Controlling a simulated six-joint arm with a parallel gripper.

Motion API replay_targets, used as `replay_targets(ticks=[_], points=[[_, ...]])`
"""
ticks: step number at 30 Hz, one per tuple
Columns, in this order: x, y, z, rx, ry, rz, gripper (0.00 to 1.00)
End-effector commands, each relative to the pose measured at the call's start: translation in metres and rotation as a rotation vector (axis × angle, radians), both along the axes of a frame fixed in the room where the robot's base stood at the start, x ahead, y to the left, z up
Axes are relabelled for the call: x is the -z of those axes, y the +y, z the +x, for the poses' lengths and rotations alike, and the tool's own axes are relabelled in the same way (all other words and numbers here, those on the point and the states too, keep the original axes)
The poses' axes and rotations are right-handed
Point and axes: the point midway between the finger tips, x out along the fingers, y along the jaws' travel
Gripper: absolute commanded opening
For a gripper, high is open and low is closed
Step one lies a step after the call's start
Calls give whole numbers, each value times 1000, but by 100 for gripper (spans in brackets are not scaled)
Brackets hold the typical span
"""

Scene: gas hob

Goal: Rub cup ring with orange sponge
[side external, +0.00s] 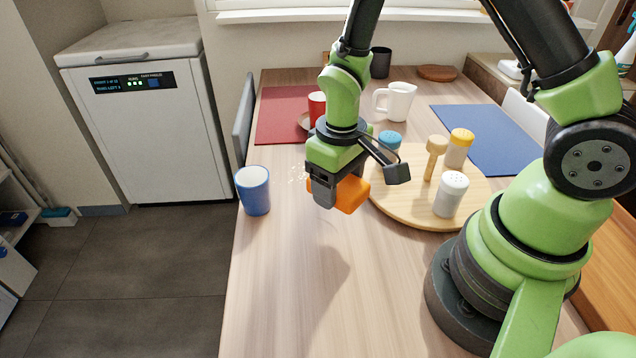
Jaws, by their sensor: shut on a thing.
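My gripper (325,184) is shut on the orange sponge (351,195). The sponge sticks out on both sides of the jaws and appears to be held above the wooden table (290,300). A shadow lies on the table below and in front of it. I cannot make out a clear cup ring on the table. A few small white specks (297,174) lie just left of my gripper; part of the surface behind the gripper and sponge is hidden.
A blue cup (252,192) stands at the left table edge. A round board (400,213) with shakers is just right of the sponge. A red cup (316,106), white mug (398,102) and dark cup (380,62) stand farther back. The front left table is clear.

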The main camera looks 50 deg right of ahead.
Motion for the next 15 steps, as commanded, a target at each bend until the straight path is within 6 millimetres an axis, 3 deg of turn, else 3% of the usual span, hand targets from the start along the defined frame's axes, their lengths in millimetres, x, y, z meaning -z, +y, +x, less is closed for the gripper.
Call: replay_targets(ticks=[15], points=[[45,1,0,0,3,0,41]])
